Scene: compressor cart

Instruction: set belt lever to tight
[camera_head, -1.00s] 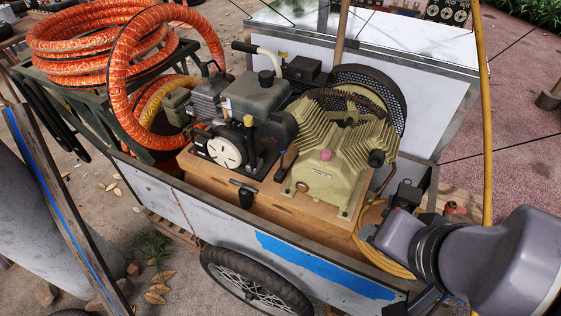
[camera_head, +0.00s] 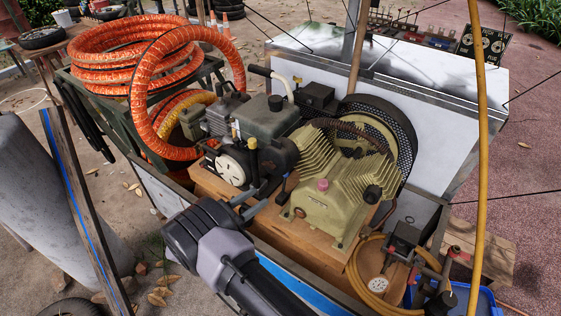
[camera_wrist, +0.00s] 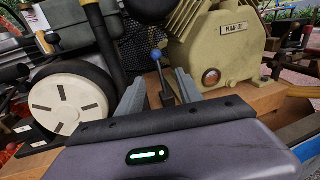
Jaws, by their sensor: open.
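A dark lever with a blue ball knob (camera_wrist: 157,56) stands between the white-faced engine and the pump in the wrist view. I take it as the belt lever; it leans slightly left there. My gripper (camera_wrist: 160,88) is open, one finger on each side of the lever in that picture, and I see no contact. In the head view my gripper (camera_head: 253,203) reaches over the cart's near side toward the gap between engine and pump. The lever there is small and dark, and its setting cannot be read.
The olive finned pump (camera_head: 335,205) stands right of the lever, with a black mesh belt guard (camera_head: 400,130) behind. The engine (camera_head: 235,165) stands close on the left. A yellow hose (camera_head: 360,283) lies coiled at the cart's right end. An orange hose (camera_head: 135,75) sits far left.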

